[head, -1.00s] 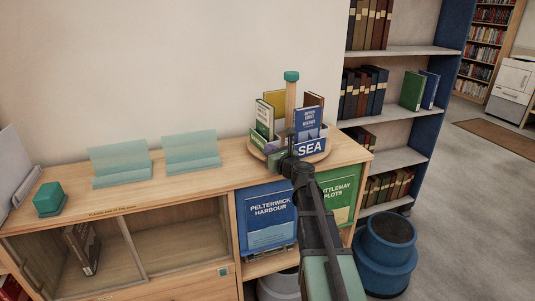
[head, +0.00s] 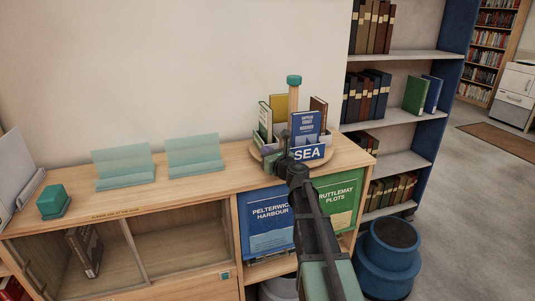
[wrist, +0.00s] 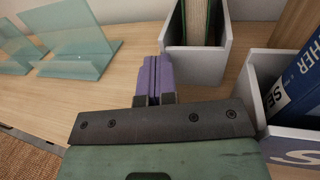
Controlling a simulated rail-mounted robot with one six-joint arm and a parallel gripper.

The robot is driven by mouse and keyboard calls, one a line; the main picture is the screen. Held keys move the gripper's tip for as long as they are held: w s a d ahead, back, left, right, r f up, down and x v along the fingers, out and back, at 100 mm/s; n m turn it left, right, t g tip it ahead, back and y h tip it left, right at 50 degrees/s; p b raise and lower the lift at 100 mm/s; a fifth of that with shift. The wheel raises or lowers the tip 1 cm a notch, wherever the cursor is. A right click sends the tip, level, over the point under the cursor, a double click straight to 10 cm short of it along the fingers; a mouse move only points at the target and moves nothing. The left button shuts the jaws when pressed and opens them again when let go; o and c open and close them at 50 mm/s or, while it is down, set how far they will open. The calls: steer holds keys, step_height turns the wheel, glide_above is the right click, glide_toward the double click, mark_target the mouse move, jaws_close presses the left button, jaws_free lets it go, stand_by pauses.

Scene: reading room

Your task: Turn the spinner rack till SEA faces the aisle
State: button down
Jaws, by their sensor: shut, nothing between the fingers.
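The spinner rack stands on the wooden counter, with a round wooden base (head: 337,151), a central post and a teal knob (head: 294,80). Its SEA label (head: 307,153) faces the front of the counter, a little to the right. A blue book (head: 305,125) stands behind that label. In the wrist view a grey bin with a green book (wrist: 196,22) is ahead, and the bin with a partly seen SEA label (wrist: 301,158) is at right. My gripper (wrist: 153,77) is shut and empty, its purple-padded fingers beside the green-book bin. In the head view my arm partly hides the rack's front left.
Two clear stands (head: 123,167) (head: 195,154) and a teal block (head: 53,201) stand left on the counter. Display books (head: 268,218) (head: 338,200) lean below its front edge. A blue bin (head: 386,258) and a bookcase (head: 422,135) stand at right.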

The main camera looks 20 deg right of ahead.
steer(key=shift+w+r, duration=0.15)
steer(key=shift+w, duration=0.05)
steer(key=s+a, duration=0.1)
steer(key=s, duration=1.3)
steer(key=shift+s+a, duration=0.15)
steer(key=shift+s, duration=0.05)
